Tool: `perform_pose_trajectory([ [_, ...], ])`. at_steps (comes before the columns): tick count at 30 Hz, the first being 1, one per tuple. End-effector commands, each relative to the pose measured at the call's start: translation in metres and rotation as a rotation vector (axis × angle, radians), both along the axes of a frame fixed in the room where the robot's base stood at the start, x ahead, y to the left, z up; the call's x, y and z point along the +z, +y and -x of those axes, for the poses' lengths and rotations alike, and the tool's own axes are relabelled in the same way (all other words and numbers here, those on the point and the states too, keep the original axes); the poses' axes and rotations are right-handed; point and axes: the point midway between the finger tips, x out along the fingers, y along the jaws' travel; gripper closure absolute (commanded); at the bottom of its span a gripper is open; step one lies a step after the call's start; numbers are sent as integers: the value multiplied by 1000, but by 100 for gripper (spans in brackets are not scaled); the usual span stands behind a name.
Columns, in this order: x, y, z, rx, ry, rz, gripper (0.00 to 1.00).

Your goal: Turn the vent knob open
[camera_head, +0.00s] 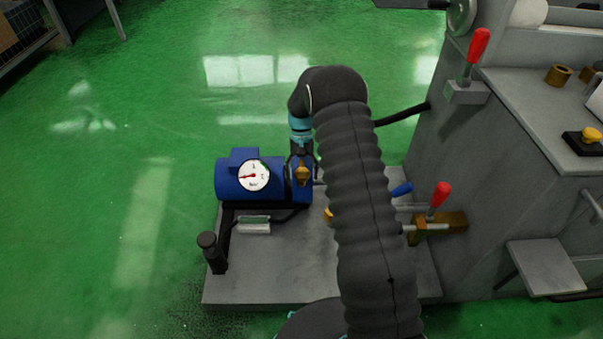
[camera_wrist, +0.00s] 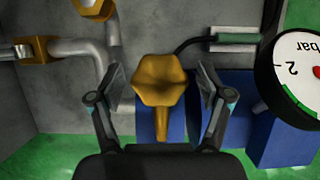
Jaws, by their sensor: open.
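The vent knob, as I take it, is a brass-yellow knob (camera_wrist: 160,82) with a hexagonal head and a stem, in the middle of the wrist view. It also shows in the head view as a small brass piece (camera_head: 302,174) at the right end of the blue pump body (camera_head: 243,187). My gripper (camera_wrist: 162,78) is open, with one finger on each side of the knob. Gaps show between the fingers and the knob. In the head view my gripper (camera_head: 301,160) is small and partly dark against the pump.
A round pressure gauge (camera_head: 254,175) sits on the pump, close to my gripper's side in the wrist view (camera_wrist: 294,75). Grey pipes with brass fittings (camera_wrist: 75,48) are at the left there. A red-handled lever (camera_head: 440,195) stands right. Green floor is clear at left.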

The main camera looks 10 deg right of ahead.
Motion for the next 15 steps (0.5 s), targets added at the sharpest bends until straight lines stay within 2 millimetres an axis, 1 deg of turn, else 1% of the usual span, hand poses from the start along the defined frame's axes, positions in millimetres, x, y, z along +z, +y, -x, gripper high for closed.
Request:
perform_pose_trajectory([
  [4,3,0,-1,-1,0,0,22],
  [8,16,-2,-7,-1,-3,0,22],
  [11,32,-3,-14,-1,-3,0,22],
  [15,59,-5,-25,-1,-3,0,22],
])
